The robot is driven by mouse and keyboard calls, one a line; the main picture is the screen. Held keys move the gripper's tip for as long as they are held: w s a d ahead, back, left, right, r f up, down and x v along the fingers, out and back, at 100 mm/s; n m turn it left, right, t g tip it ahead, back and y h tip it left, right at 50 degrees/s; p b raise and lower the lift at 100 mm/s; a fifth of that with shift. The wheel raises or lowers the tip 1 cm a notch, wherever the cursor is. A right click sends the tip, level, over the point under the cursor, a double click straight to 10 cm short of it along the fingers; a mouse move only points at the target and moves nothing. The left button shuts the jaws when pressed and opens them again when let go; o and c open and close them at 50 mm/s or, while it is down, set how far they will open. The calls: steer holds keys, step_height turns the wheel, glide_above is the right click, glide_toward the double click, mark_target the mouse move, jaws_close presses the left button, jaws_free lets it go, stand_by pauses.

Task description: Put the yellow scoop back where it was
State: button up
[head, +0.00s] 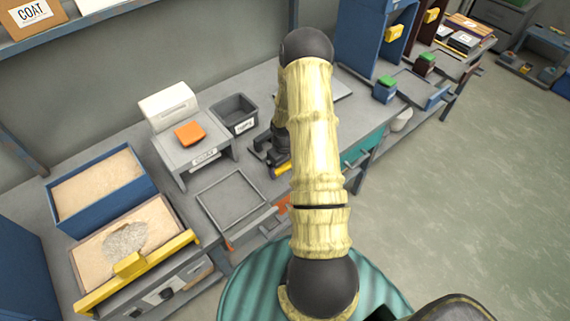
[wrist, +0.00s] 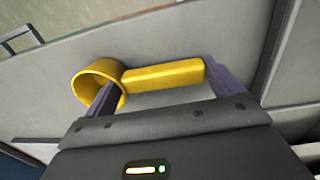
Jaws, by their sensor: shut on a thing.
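The yellow scoop (wrist: 165,76) lies across the wrist view, its round cup at the left and its straight handle to the right. My gripper (wrist: 160,84) is shut on the scoop, with one dark finger by the cup and the other by the handle's far end. In the head view my gripper (head: 266,157) is low over the grey bench, right of the dark bin, and a small yellow part of the scoop (head: 282,169) shows beside it. My arm hides some of the bench there. I cannot tell whether the scoop touches the surface.
A dark labelled bin (head: 236,114) stands behind left of my gripper. A white machine (head: 168,105) with an orange block (head: 190,133) is further left. A square grey frame (head: 233,199) lies in front. A blue sand box (head: 60,207) and a yellow-handled tray (head: 85,304) are at left.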

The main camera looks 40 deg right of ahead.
mark_target(284, 166)
steer(key=shift+f, duration=0.1)
steer(key=o, duration=0.7)
step_height(284, 166, up, 12)
steer(key=b, duration=0.1)
steer(key=shift+a, duration=0.25)
steer(key=shift+r, duration=0.2)
